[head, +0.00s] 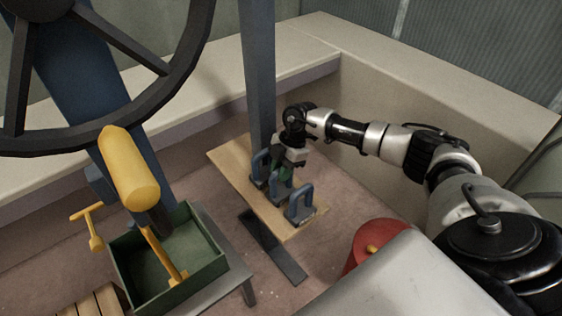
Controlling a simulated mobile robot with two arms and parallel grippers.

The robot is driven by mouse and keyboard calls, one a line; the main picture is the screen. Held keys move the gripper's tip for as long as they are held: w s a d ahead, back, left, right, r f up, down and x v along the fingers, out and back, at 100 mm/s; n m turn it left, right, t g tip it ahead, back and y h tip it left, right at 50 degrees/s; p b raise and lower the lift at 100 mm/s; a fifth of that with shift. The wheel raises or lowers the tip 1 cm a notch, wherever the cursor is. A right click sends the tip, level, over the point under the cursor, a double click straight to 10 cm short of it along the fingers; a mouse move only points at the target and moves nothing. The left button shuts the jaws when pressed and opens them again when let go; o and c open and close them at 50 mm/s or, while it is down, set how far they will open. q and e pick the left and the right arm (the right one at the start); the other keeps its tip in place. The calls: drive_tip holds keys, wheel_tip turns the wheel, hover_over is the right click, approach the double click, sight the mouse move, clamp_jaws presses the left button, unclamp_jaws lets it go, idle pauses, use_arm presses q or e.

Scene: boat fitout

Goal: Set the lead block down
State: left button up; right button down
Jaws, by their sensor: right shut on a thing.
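My right gripper (283,174) reaches down over a narrow wooden bench top (228,158), its fingers partly hidden among the blocks. It is shut on a blue-grey lead block (277,191) with a loop handle, the middle one of the group. I cannot tell whether this block touches the bench or hangs just above it. Another handled block (258,169) stands behind it to the left. A third handled block (301,206) stands upright on the bench, nearer the front. My left gripper is not in view.
A green tray (121,258) with a yellow-handled tool (166,254) stands at lower left. A large black wheel (192,55) with a yellow grip (129,168) overhangs the left. A grey post (259,75) rises beside the bench. A red round object (368,243) stands at right.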

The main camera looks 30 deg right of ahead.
drive_tip(key=shift+w+r, duration=0.1)
drive_tip(key=shift+r, duration=0.1)
drive_tip(key=c, duration=1.4)
unclamp_jaws()
drive_tip(key=shift+f, duration=0.2)
drive_tip(key=o, duration=0.4)
drive_tip(key=shift+o, duration=0.2)
drive_tip(key=shift+r, duration=0.1)
drive_tip(key=v, duration=1.2)
drive_tip(key=shift+a, duration=0.1)
